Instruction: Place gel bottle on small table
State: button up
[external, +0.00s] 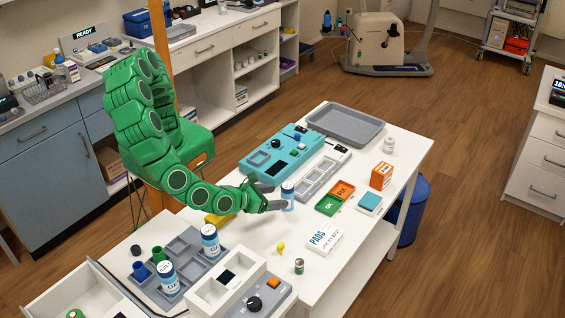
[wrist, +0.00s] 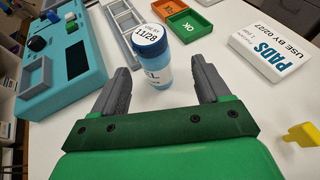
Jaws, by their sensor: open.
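The gel bottle (wrist: 158,75) stands upright on the white table, with a blue cap marked 11/28 and a label partly reading "EL". It also shows in the external view (external: 288,197). My gripper (wrist: 163,80) is open, with one grey finger on each side of the bottle. Gaps show between the bottle and both fingers in the wrist view. In the external view my gripper (external: 274,199) reaches the bottle from the left, low over the white table (external: 345,262). I cannot tell which surface is the small table.
Two similar bottles (external: 210,242) stand at a grey compartment tray near the front left. A teal device (external: 282,152), green and orange bins (external: 328,205), a PADS box (external: 325,238) and a yellow item (external: 281,247) surround the bottle. A grey tray (external: 345,125) lies at the far end.

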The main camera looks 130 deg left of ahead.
aim_at(282, 194)
jog(key=x, duration=0.5)
jog(key=shift+s+a, duration=0.1)
jog(key=shift+s, duration=0.25)
jog(key=shift+w+a+f, duration=0.25)
jog(key=shift+w+a, duration=0.05)
jog(key=shift+a, duration=0.3)
jog(key=c, duration=1.2)
jog(key=shift+r, duration=4.95)
jog(key=shift+w+d+r+m+t+h, duration=1.1)
jog(key=shift+w+r+m+t+h, duration=0.45)
jog(key=shift+w+r, duration=1.05)
jog(key=shift+w+d+r+m+t+h, duration=1.2)
jog(key=shift+w+r+m, duration=0.6)
jog(key=shift+w+r, duration=0.75)
jog(key=shift+w+d+r+m+t+h, duration=1.15)
jog(key=shift+w+r+m+h, duration=0.45)
jog(key=shift+w+r, duration=1)
